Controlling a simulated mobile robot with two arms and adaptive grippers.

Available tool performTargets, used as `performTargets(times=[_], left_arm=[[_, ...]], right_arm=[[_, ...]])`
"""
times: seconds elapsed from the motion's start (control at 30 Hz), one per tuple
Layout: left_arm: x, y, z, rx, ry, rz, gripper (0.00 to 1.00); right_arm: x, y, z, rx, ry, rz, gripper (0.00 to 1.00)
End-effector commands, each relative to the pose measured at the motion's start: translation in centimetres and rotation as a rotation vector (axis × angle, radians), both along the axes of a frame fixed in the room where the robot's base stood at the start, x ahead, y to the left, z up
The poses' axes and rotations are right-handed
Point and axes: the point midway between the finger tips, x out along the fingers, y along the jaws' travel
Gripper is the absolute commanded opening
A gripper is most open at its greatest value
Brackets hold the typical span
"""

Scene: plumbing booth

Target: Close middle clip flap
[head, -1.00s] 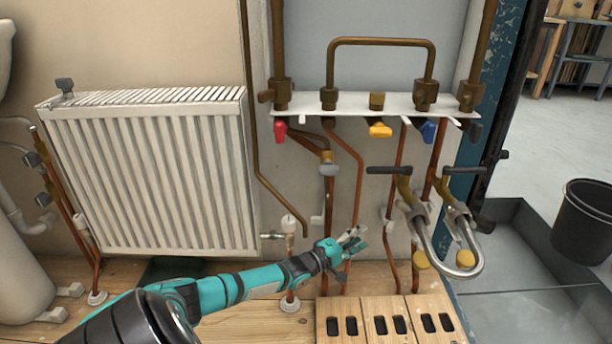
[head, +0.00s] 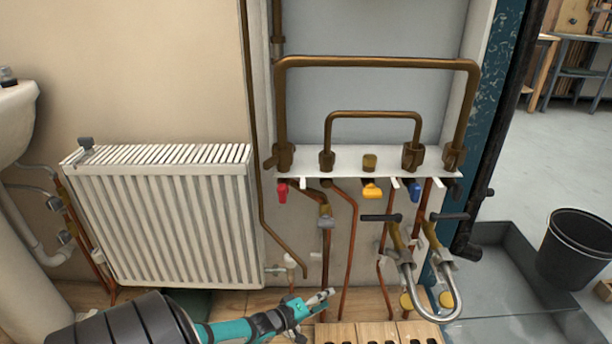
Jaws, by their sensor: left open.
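My left gripper (head: 321,299) is open and empty near the floor, below the left clip and to the left of the other. It points right and is apart from both clips. My right gripper is out of view.
A white shelf (head: 350,160) carries brass fittings, with red (head: 282,193), yellow (head: 372,191) and blue (head: 414,192) valve handles below. A bent grey hose (head: 450,308) hangs at the right. The radiator (head: 170,225) stands left, above my arm. Wooden blocks (head: 377,333) lie in front.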

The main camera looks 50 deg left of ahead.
Motion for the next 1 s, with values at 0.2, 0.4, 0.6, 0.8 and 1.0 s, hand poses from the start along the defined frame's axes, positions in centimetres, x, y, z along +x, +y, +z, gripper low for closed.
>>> performTargets(times=[0.2,0.4,0.6,0.8,1.0], left_arm=[[-2.2,-0.9,0.7,0.129,0.100,-0.019,0.44],[-4.5,-1.8,0.6,0.244,0.193,-0.050,0.44],[-6.9,-2.8,0.5,0.351,0.284,-0.093,0.44],[-8.8,-3.6,0.3,0.427,0.350,-0.134,0.44],[-9.7,-3.9,0.0,0.457,0.377,-0.152,0.44]], right_arm=[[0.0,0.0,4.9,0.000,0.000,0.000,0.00],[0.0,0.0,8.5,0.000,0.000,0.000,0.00],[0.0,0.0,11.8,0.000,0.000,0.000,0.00],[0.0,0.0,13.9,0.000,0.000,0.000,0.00],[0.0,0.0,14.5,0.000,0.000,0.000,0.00]])
